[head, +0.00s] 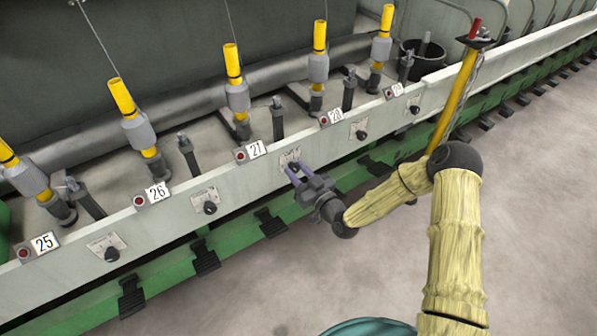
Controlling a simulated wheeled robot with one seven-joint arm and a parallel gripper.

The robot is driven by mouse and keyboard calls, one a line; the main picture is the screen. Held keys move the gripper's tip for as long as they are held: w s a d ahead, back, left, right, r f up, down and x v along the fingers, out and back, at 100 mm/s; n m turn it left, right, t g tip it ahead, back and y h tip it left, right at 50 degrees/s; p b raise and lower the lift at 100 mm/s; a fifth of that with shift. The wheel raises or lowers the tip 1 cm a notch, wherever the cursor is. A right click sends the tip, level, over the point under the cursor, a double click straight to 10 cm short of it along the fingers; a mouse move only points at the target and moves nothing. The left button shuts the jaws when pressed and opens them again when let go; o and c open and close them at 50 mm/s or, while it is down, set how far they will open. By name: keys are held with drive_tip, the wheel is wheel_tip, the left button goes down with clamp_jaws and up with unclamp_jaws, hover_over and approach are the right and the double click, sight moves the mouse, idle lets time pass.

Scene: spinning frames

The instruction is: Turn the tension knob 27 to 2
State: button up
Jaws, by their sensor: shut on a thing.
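The label 27 (256,149) is on the pale front rail of the frame, with a red button to its left. The dial plate (291,156) just right of this label is partly covered by my gripper (292,170). My gripper's purple fingers reach up to this plate from the front and are shut on the tension knob there. The knob is hidden between the fingertips, so its pointer and the number it points to cannot be read.
Neighbouring dark knobs sit on the same rail (330,143), by 26 (210,207), 25 (112,254) and 28 (361,134). Yellow bobbins (235,80) stand behind the rail. A yellow post (455,100) stands to the right of my gripper. The grey floor in front is clear.

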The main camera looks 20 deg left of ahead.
drive_tip(key=m, duration=0.5)
drive_tip(key=shift+f+t, duration=0.1)
drive_tip(key=shift+t, duration=0.3)
drive_tip(key=m+h, duration=0.1)
drive_tip(key=m, duration=0.4)
drive_tip(key=shift+m+t+p, duration=0.3)
drive_tip(key=shift+t, duration=0.1)
drive_tip(key=o, duration=0.9)
drive_tip(key=shift+o, duration=0.2)
drive_tip(key=shift+s, duration=0.1)
drive_tip(key=p+v, duration=0.2)
drive_tip(key=v, duration=1.5)
